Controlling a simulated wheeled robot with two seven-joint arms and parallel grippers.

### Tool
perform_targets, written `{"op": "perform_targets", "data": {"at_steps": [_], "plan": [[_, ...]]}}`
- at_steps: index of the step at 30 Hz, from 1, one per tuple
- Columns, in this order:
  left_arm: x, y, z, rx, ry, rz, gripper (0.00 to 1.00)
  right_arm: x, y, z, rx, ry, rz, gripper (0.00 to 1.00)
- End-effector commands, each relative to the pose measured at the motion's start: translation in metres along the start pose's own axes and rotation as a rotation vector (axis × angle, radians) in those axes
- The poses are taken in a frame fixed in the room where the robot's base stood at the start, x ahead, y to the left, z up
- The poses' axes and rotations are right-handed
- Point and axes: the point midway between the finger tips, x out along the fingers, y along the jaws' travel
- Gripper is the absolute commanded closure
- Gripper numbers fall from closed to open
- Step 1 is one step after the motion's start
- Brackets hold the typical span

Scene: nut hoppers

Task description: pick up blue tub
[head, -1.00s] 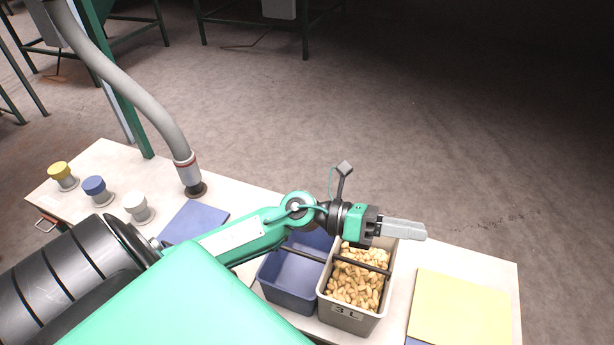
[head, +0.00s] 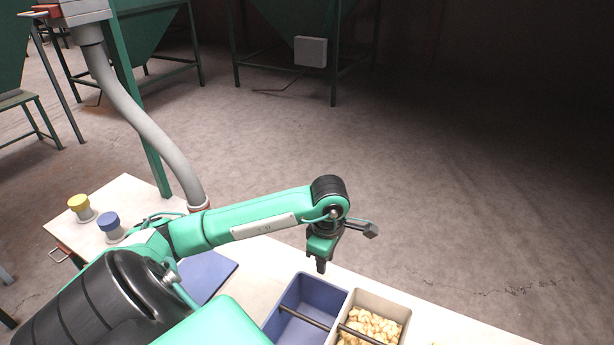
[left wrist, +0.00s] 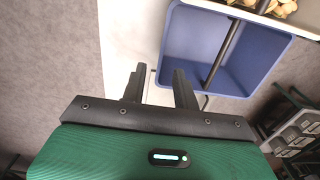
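The blue tub (head: 302,292) stands on the table in the head view. It is empty apart from a dark bar across its top. It also shows in the left wrist view (left wrist: 258,68), upper right. My left gripper (head: 321,268) points down just beyond the tub's far rim in the head view. In the left wrist view my left gripper (left wrist: 160,78) has its two fingers spread, with a gap and nothing between them, beside the tub's wall. I cannot tell whether a finger touches it. My right gripper is not in view.
A beige tub (head: 401,310) full of nuts stands right beside the blue tub. A blue mat (head: 208,275) lies to the left. A grey hose (head: 150,135) hangs over the table's left part, near a yellow-capped jar (head: 79,204) and a blue-capped jar (head: 109,222).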

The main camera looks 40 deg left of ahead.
Motion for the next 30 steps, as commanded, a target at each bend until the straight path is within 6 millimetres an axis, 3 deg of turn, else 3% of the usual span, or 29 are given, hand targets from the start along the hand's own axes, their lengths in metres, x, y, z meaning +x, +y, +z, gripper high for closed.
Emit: {"op": "perform_targets", "data": {"at_steps": [9,19,24,30], "plan": [[0.058,-0.002,0.002,-0.002,-0.005,-0.007,0.7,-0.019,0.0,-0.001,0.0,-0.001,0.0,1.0],[0.082,-0.004,0.003,0.0,-0.005,-0.006,0.7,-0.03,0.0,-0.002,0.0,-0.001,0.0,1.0],[0.103,-0.008,0.004,-0.002,-0.006,-0.008,0.7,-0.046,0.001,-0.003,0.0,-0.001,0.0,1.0],[0.125,-0.007,0.003,-0.001,-0.005,-0.004,0.7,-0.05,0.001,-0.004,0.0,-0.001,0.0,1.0]]}}
